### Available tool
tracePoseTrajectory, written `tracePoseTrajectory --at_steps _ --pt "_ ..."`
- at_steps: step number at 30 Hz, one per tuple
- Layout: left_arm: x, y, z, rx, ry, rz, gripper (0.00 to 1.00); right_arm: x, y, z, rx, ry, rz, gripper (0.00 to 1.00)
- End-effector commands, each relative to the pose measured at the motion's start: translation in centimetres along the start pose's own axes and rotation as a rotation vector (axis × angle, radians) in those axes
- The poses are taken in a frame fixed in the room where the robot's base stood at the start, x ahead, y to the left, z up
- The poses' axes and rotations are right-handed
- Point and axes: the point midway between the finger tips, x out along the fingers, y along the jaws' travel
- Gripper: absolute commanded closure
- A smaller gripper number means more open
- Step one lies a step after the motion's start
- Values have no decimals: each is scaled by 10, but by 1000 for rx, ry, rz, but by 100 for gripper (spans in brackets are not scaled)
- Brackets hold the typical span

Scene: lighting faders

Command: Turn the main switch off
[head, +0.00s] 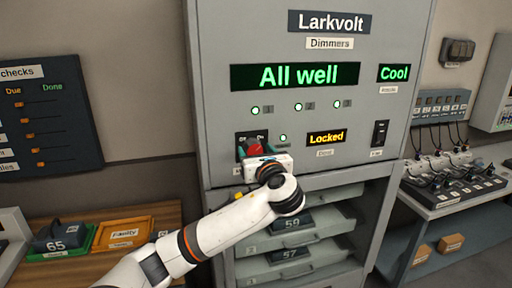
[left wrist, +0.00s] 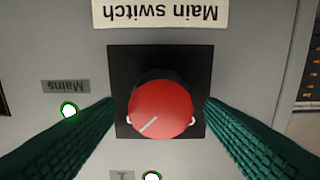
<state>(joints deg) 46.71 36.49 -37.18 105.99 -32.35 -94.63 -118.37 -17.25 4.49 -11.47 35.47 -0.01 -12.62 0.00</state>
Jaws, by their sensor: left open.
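The main switch is a red round knob (left wrist: 161,108) on a black square plate (left wrist: 192,62), below the "Main switch" label in the upside-down left wrist view. Its white line points to that view's lower left, which is up and right on the panel, toward "On". In the head view the knob (head: 253,147) shows partly, with "Off" and "On" above it; my gripper hides its lower part. My left gripper (head: 255,152) is open at the switch. Its green fingers stand on either side of the knob, with visible gaps in the left wrist view. My right gripper is not in view.
The lit green "Mains" lamp (left wrist: 69,110) is beside the switch. The cabinet displays read "All well" (head: 296,76), "Cool" (head: 394,73) and "Locked" (head: 327,138). A black rocker switch (head: 380,133) is further right. Dimmer drawers (head: 292,262) lie below; a wooden bench (head: 165,212) stands left.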

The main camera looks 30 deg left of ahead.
Motion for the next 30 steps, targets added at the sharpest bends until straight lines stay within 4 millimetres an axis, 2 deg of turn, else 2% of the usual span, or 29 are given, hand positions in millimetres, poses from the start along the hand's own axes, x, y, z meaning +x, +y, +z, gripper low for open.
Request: tracePoseTrajectory --at_steps 4,12,21,30 --pt "9 0 0 0 -1 0 37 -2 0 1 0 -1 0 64" --pt "10 0 1 -1 -1 1 37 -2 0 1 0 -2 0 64" --pt "10 0 0 -1 -1 1 81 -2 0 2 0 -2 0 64" --pt "10 0 0 -44 -1 0 81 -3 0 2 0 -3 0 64"
